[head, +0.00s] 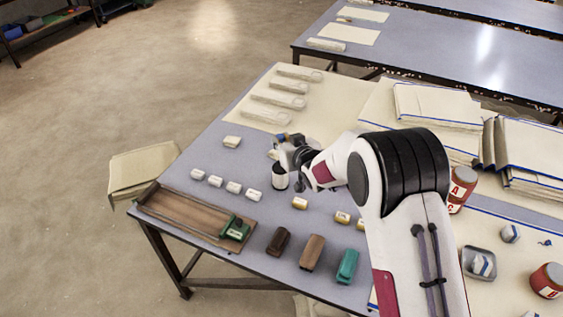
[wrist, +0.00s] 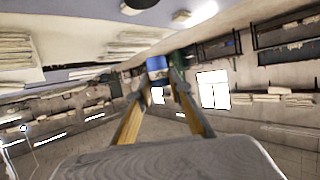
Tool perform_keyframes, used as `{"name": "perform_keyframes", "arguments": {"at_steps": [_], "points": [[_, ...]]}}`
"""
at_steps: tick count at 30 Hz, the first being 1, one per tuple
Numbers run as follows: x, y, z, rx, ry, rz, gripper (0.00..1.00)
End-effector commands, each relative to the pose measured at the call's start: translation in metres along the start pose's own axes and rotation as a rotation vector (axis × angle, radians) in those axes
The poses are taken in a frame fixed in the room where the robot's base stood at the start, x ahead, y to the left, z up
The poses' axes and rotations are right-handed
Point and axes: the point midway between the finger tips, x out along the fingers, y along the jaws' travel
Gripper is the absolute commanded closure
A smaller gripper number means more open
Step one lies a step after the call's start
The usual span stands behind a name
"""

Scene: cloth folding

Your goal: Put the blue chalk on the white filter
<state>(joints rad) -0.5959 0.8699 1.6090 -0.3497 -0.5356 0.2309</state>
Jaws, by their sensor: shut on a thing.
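My gripper (wrist: 158,82) is shut on a small piece with a blue band and a pale end, the blue chalk (wrist: 156,64), held between the fingertips. In the head view my gripper (head: 279,147) is above the blue-grey table, and a bit of blue shows at its tip. A white block (head: 232,141) lies to its left. A row of several small white blocks (head: 233,187) lies nearer the front left. I cannot tell for certain which white piece is the filter.
A dark cylinder with a pale top (head: 280,178) stands just below my gripper in the picture. A wooden tray (head: 190,212), brown and teal blocks (head: 312,252) and yellow-banded pieces (head: 300,203) lie in front. Long pale cases (head: 279,99) lie behind.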

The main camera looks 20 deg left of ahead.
Motion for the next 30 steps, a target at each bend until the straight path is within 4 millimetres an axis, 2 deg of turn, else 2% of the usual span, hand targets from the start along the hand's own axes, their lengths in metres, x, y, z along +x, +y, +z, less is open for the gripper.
{"name": "perform_keyframes", "arguments": {"at_steps": [3,9,23,30], "points": [[0.007,0.000,0.017,0.001,-0.003,0.000,1.00],[0.015,0.000,0.037,0.001,-0.002,0.000,1.00],[0.017,0.000,0.042,0.000,0.000,0.000,1.00],[0.024,0.000,0.059,0.001,-0.002,0.000,1.00]]}}
